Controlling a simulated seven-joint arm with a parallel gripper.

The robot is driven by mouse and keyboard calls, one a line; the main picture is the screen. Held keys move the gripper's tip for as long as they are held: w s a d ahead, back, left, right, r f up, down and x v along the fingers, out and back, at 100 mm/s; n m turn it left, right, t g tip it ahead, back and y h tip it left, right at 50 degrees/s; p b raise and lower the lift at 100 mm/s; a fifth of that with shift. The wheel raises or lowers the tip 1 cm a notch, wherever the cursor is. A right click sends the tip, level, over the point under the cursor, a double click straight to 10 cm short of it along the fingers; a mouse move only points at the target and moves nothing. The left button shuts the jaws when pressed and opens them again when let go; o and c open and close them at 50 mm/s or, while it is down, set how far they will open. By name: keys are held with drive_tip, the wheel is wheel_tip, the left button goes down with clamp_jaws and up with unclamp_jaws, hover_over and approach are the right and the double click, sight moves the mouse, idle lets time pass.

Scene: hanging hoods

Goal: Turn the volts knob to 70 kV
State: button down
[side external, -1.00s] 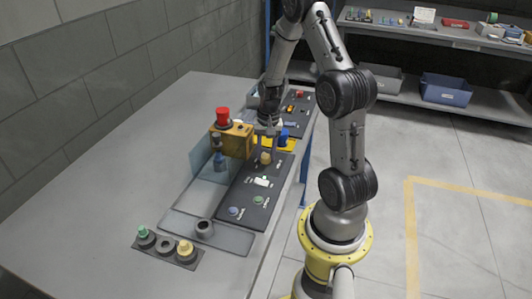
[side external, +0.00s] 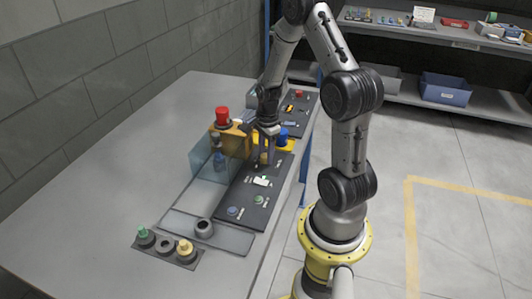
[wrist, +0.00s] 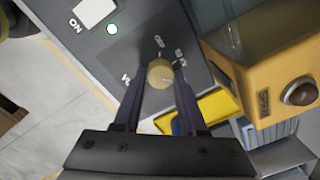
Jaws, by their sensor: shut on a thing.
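The volts knob (wrist: 159,73) is a round tan-yellow knob on the dark control panel (side external: 230,207). In the wrist view it sits between the tips of my two dark fingers, with printed marks around it too small or partly covered to read surely. My gripper (wrist: 158,85) is shut on the knob, one finger on each side. In the side view my gripper (side external: 262,158) points down at the panel and largely hides the knob, so its setting cannot be read there.
A yellow box with a red button (side external: 222,116) stands close behind the panel; it also shows in the wrist view (wrist: 262,65). A clear hood (side external: 208,163) stands left of the panel. A blue knob (side external: 283,134) stands behind.

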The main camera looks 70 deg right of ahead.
drive_tip(key=shift+r+m, duration=0.1)
drive_tip(key=shift+m, duration=1.1)
drive_tip(key=shift+c, duration=2.3)
unclamp_jaws()
wheel_tip(320, 180, up, 14)
drive_tip(key=shift+s+a, duration=0.25)
drive_tip(key=shift+a, duration=0.05)
